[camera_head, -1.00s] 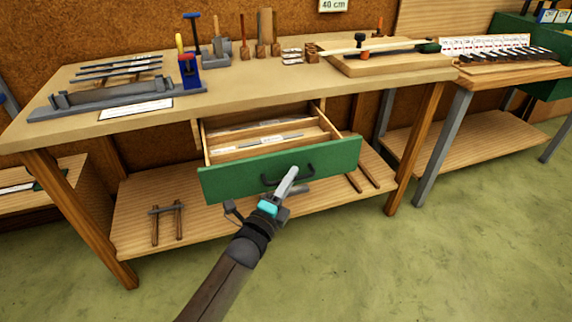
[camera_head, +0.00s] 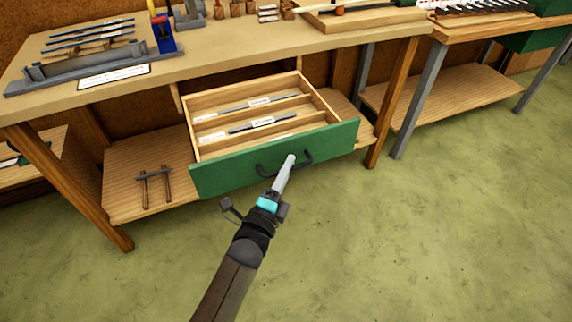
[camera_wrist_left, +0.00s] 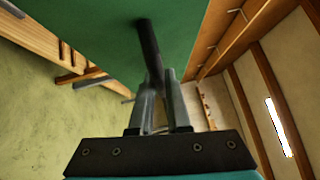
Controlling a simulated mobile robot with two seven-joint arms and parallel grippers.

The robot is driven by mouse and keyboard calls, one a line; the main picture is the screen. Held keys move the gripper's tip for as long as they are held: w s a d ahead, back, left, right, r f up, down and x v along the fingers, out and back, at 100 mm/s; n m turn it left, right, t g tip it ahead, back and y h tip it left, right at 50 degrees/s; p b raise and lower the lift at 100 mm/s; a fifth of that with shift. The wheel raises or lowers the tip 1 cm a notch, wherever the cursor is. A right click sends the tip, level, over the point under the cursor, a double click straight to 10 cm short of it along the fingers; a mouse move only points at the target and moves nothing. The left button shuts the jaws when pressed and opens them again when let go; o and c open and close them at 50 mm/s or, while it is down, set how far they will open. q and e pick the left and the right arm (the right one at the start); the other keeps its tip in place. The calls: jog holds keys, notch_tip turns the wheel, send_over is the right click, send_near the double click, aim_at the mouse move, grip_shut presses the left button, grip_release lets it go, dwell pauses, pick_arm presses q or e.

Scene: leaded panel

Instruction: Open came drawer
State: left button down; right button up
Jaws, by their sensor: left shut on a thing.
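The came drawer (camera_head: 225,177) has a green front and is pulled well out from under the workbench. Its wooden inside shows dividers and dark came strips with white labels (camera_head: 262,122). A black bar handle (camera_head: 266,171) is on the drawer front. My left gripper (camera_head: 290,160) is shut on the handle. In the left wrist view the fingers (camera_wrist_left: 163,95) close around the dark handle (camera_wrist_left: 148,45) in front of the green face (camera_wrist_left: 95,35). My right gripper is in neither view.
The workbench top (camera_head: 215,57) holds a metal jig (camera_head: 75,78), tools and a wooden board. A lower shelf (camera_head: 120,190) carries a small clamp-like tool (camera_head: 155,187). A second bench (camera_head: 480,50) stands to the right. The green floor (camera_head: 420,240) in front is clear.

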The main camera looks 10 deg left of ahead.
pick_arm(q)
jog(key=c, duration=0.9)
grip_release()
jog(key=shift+s, duration=0.1)
jog(key=shift+s, duration=0.2)
jog(key=p+v, duration=0.2)
jog(key=v, duration=1.2)
jog(key=shift+s+a, duration=0.15)
jog(key=shift+s, duration=0.2)
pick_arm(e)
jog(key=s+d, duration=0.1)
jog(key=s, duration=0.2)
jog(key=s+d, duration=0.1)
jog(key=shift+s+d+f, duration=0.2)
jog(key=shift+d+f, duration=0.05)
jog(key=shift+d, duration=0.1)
pick_arm(q)
jog(key=shift+f, duration=0.15)
